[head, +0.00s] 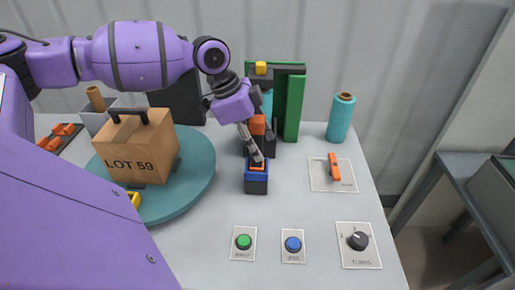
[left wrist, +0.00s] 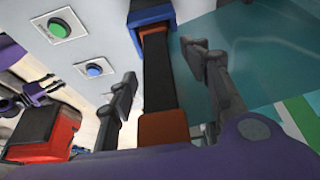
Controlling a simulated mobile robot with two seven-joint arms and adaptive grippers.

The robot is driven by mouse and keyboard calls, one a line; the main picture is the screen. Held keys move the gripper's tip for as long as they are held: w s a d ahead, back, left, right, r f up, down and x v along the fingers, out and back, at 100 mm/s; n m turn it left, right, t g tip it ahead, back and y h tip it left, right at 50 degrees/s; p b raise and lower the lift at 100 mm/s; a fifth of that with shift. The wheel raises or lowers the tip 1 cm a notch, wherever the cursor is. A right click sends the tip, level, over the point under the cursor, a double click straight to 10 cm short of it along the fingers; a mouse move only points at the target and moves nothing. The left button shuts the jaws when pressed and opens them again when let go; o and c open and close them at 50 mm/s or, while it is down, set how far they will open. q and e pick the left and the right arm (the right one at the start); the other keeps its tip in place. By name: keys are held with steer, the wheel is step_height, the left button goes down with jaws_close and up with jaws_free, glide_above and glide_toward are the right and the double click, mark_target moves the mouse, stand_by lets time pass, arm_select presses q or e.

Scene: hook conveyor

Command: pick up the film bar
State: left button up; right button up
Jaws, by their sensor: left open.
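A black bar with an orange end block, which I take for the film bar (left wrist: 159,75), lies lengthwise between the fingers of my left gripper (left wrist: 157,75) in the left wrist view. Its far end meets a blue block (left wrist: 150,14), which also shows in the head view (head: 257,185) with an orange piece in its top. My left gripper (head: 251,145) points down there, just behind the blue block. It is open, with one finger on each side of the bar; I cannot tell whether either touches it. The gripper hides part of the bar in the head view.
A brown LOT 59 box (head: 138,150) stands on a teal turntable (head: 200,190) at left. A green panel (head: 295,108) and a teal roll (head: 340,118) stand behind. Green (head: 243,242) and blue (head: 293,244) buttons, a dial (head: 358,241) and an orange lever (head: 334,167) sit on the table.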

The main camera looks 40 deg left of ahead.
arm_select(q)
jaws_close()
stand_by(0.3)
steer(key=shift+r, duration=0.1)
